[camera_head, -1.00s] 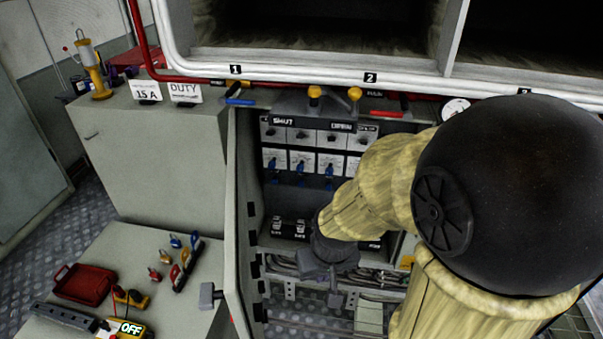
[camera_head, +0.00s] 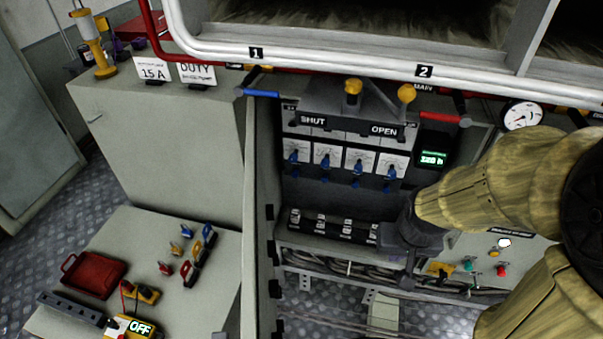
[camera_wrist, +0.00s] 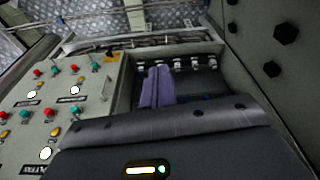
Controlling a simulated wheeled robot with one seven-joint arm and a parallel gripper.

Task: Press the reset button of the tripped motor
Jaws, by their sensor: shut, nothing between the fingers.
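A row of several small dark units with pale tops (camera_head: 335,226) sits low in the open cabinet. It also shows beyond my fingers in the wrist view (camera_wrist: 197,63). These may be the motor relays, but I cannot make out a reset button or which one is tripped. My gripper (camera_head: 403,275) is in front of the right end of this row and hides part of it. In the wrist view my gripper's two purple fingers (camera_wrist: 157,88) are together and empty, pointing toward the row. Whether they touch anything is unclear.
Blue-handled switches (camera_head: 325,168) line the cabinet above the row. A panel of coloured buttons (camera_head: 493,263) is to the right, filling the left of the wrist view. The open cabinet door (camera_head: 262,230) stands at the left. Cables (camera_head: 350,268) run below. A bench (camera_head: 125,235) holds padlocks and a meter.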

